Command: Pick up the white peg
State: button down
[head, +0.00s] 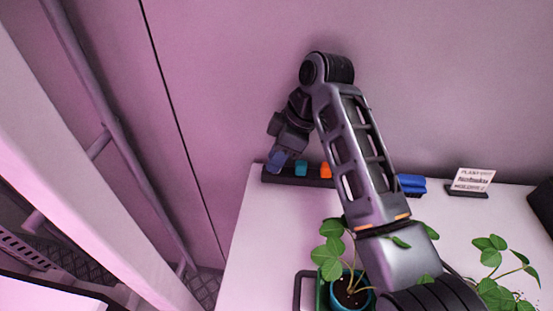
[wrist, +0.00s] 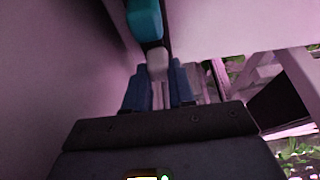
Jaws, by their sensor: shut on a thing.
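The white peg (wrist: 157,63) shows in the wrist view between the blue fingers of my gripper (wrist: 158,78), which is shut on it. In the head view my gripper (head: 277,161) is at the left end of a dark rack (head: 300,182) at the back left of the white table. The white peg is hidden there behind the gripper. I cannot tell whether the peg is clear of the rack.
A teal peg (head: 301,168) and an orange peg (head: 326,170) stand in the rack close by. The teal peg also shows in the wrist view (wrist: 145,18). Blue items (head: 411,184), a small sign (head: 471,180) and potted plants (head: 349,290) are to the right. A wall is behind.

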jog(key=shift+r, duration=0.7)
notch_tip(320, 180, up, 3)
jog(key=shift+d+f+b, duration=0.1)
jog(key=shift+f+b, duration=0.1)
jog(key=shift+b, duration=0.35)
jog(key=s+d+r+p, duration=0.1)
jog(key=d+r+p, duration=0.1)
jog(key=d, duration=0.3)
jog(key=s+d+r+p, duration=0.1)
jog(key=d+r+p, duration=0.1)
jog(key=d+r, duration=0.2)
jog(key=shift+d+r, duration=0.4)
jog(key=shift+d, duration=0.7)
jog(key=shift+s, duration=0.1)
